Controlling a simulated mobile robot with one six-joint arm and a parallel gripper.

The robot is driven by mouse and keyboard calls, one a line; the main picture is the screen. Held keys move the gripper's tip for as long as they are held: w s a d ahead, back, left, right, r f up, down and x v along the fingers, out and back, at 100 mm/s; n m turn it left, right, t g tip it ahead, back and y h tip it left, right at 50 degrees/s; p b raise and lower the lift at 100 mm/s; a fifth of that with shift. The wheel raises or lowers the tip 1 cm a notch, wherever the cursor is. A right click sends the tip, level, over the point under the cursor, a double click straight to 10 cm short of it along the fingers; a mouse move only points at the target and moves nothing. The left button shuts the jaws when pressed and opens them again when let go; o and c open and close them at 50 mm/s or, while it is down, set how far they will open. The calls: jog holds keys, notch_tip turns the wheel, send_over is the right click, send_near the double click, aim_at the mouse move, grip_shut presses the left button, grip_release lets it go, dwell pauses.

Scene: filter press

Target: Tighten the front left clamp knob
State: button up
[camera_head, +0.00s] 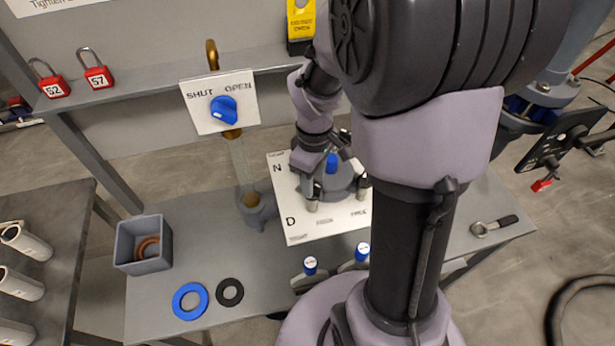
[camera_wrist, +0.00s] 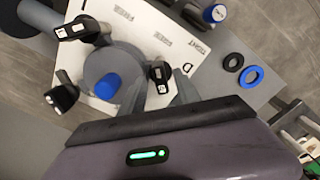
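The front left clamp knob (camera_head: 312,205) stands near the letter D on the white plate (camera_head: 297,226), just below my gripper (camera_head: 311,182) in the head view. In the wrist view this knob (camera_wrist: 160,76) is black with a white label, and my gripper (camera_wrist: 160,88) has its two grey fingers apart on either side of it. I cannot tell whether they touch it. Other black knobs (camera_wrist: 78,28) (camera_wrist: 61,97) stand around the round grey housing (camera_wrist: 105,62), which has a blue cap (camera_wrist: 108,86). The far part of the plate is partly hidden by my arm.
A blue valve handle (camera_head: 224,108) is on a SHUT/OPEN panel behind the bench. A grey bin (camera_head: 127,246), a blue ring (camera_head: 176,302) and a black ring (camera_head: 230,281) are at left.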

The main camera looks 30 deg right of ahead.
jog(key=shift+f, duration=0.8)
grip_shut()
